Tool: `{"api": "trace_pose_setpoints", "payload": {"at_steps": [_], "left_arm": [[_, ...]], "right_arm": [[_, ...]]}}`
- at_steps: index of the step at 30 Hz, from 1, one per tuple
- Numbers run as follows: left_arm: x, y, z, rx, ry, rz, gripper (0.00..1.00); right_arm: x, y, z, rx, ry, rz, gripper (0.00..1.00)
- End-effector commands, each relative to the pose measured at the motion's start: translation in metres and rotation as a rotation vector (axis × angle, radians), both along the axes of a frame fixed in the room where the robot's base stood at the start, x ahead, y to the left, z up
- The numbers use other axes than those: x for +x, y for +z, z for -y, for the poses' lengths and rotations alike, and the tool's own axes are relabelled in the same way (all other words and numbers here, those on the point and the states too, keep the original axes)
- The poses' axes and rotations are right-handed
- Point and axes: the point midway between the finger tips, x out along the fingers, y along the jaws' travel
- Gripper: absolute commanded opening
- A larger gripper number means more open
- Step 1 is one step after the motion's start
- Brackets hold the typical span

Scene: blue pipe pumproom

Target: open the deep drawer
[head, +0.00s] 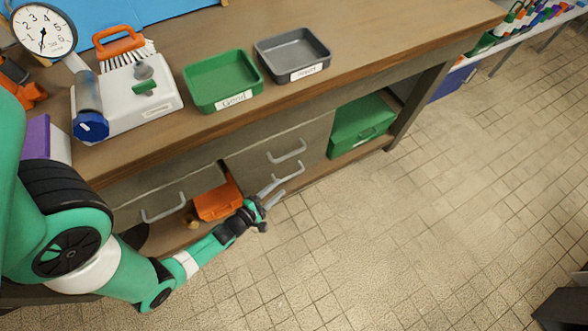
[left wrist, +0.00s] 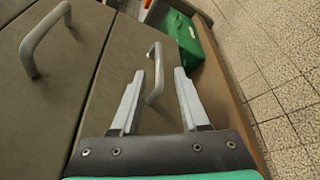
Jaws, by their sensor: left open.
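Under the bench a grey-brown drawer unit has two fronts, one above the other, each with a grey bar handle. The upper handle (head: 287,150) also shows at the left of the left wrist view (left wrist: 45,36). The lower front (left wrist: 112,80) looks like the deep drawer and is shut. Its handle (head: 291,172) appears between my finger lines in the left wrist view (left wrist: 154,74). My left gripper (head: 280,188) is open, its fingers pointing at this handle; I cannot tell whether they touch it. My right gripper is not in view.
A wider drawer with its own handle (head: 163,207) is at the left. An orange box (head: 217,200) and a green box (head: 360,125) sit on the low shelf. Two trays, green (head: 222,80) and grey (head: 292,53), stand on the bench top. The tiled floor (head: 400,240) in front is clear.

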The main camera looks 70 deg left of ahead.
Motion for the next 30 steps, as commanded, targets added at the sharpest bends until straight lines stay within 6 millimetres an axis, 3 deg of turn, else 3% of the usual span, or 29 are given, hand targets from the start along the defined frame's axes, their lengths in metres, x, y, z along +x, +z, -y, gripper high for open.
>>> {"api": "trace_pose_setpoints", "payload": {"at_steps": [1, 9, 14, 22, 30], "left_arm": [[0.012, -0.007, -0.006, 0.004, -0.001, 0.005, 0.45], [0.061, -0.019, -0.030, 0.002, 0.000, 0.003, 0.45], [0.073, -0.020, -0.037, 0.002, 0.000, 0.002, 0.45], [0.075, -0.019, -0.038, 0.001, 0.000, 0.000, 0.45], [0.075, -0.019, -0.038, 0.001, 0.000, 0.000, 0.00]], "right_arm": [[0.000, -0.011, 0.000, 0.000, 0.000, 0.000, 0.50], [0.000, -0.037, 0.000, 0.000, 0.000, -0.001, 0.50], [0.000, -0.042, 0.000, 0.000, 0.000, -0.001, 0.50], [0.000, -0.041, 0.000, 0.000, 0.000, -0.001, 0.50], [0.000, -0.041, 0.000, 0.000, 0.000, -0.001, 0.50]]}}
